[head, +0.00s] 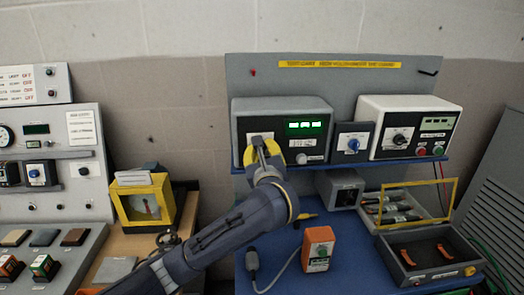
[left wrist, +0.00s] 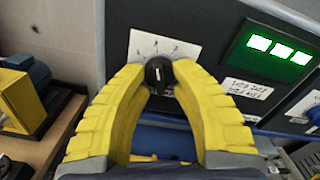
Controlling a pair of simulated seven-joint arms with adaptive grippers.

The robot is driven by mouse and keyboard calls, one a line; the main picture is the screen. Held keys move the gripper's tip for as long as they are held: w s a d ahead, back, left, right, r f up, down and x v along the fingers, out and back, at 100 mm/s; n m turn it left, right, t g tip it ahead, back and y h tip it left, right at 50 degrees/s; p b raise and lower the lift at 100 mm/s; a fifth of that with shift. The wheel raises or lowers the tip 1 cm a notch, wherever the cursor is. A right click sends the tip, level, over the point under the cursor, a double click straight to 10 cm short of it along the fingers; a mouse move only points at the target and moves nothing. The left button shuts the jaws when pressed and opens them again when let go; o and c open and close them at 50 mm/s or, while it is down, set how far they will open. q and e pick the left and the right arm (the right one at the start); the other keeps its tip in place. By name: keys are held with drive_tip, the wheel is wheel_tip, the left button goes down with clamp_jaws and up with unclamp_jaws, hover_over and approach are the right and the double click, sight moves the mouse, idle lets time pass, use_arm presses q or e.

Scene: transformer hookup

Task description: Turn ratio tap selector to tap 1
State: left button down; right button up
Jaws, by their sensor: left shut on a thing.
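The ratio tap selector is a black round knob (left wrist: 159,73) with a white pointer mark, on a white dial plate (left wrist: 148,45) in the left wrist view. It sits on the front of a grey instrument (head: 240,112) with a lit green display (head: 304,127). My left gripper (left wrist: 160,80) has its yellow fingers closed around the knob, one on each side. In the head view the left gripper (head: 264,152) covers the knob and dial. The marks on the dial are too small to read. My right gripper is in neither view.
A small box with a blue knob (head: 353,143) and a white-topped instrument (head: 408,125) stand to the right on the shelf. Below are an orange device (head: 318,248) and an open case (head: 430,262). A yellow meter (head: 145,205) stands at left.

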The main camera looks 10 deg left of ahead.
use_arm(q)
drive_tip(key=shift+f+n, duration=0.1)
drive_tip(key=shift+n, duration=0.2)
drive_tip(key=n, duration=0.2)
drive_tip(key=shift+d+n, duration=0.1)
drive_tip(key=shift+n, duration=0.3)
drive_tip(key=shift+r+n, duration=0.2)
drive_tip(key=shift+n, duration=2)
drive_tip(key=shift+d, duration=0.1)
drive_tip(key=c, duration=1.1)
unclamp_jaws()
drive_tip(key=shift+w, duration=0.1)
drive_tip(key=shift+v, duration=3.8)
